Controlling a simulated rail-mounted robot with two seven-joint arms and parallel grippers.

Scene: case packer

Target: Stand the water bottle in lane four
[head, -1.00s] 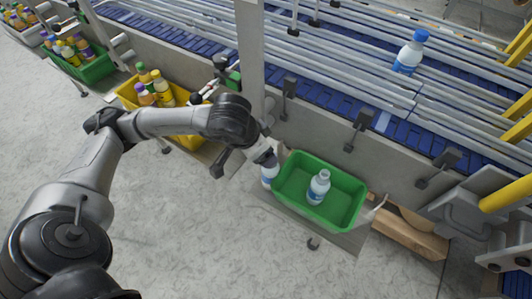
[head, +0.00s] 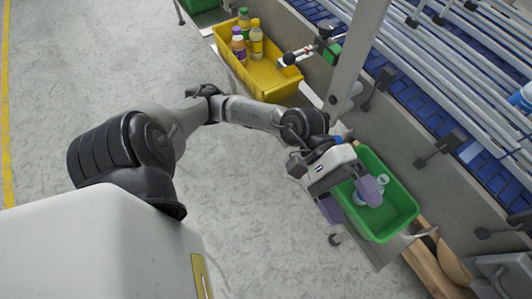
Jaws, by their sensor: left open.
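A green crate (head: 408,205) stands beside the conveyor at lower right. In it is a clear and white water bottle (head: 383,180), partly hidden by my left gripper (head: 349,199). The gripper is open above the crate's near left side, one purple finger over the inside and the other outside its left wall. I cannot tell whether anything is between the fingers. Another water bottle (head: 522,97) is on the blue conveyor (head: 480,159), cut by the right edge. My right gripper is not in view.
A yellow crate (head: 270,80) with several coloured bottles (head: 248,35) stands at upper middle. Metal guide rails (head: 450,75) run along the conveyor. A grey post (head: 355,50) rises beside my forearm. The floor at left is clear.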

